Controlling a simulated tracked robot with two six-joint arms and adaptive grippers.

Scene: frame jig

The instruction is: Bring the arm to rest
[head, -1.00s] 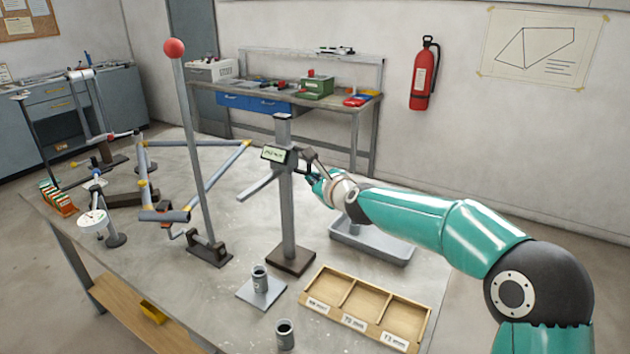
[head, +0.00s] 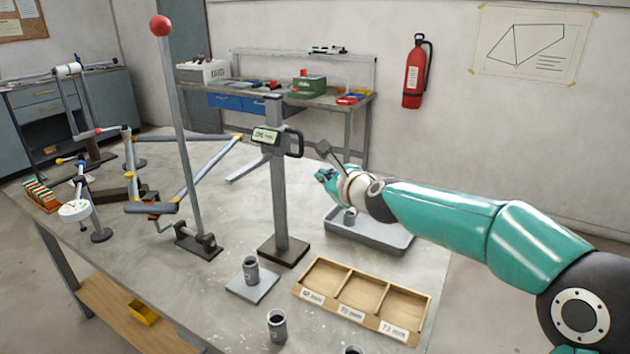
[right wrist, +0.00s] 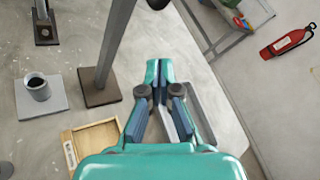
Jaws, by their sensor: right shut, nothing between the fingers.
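My right arm reaches in from the right in the head view. Its teal gripper (head: 325,175) is shut and empty, held in the air above the table, right of the height gauge's post (head: 277,190). It is clear of the gauge's dark handle (head: 295,143). In the right wrist view my right gripper (right wrist: 160,70) shows its fingers together with nothing between them. My left gripper is in neither view.
A grey tray (head: 385,241) lies under my right gripper. A wooden three-part box (head: 427,316), a cup on a plate (head: 251,270) and another cup (head: 277,326) stand nearer. A red-topped post (head: 184,130) and bar frame (head: 185,138) stand left.

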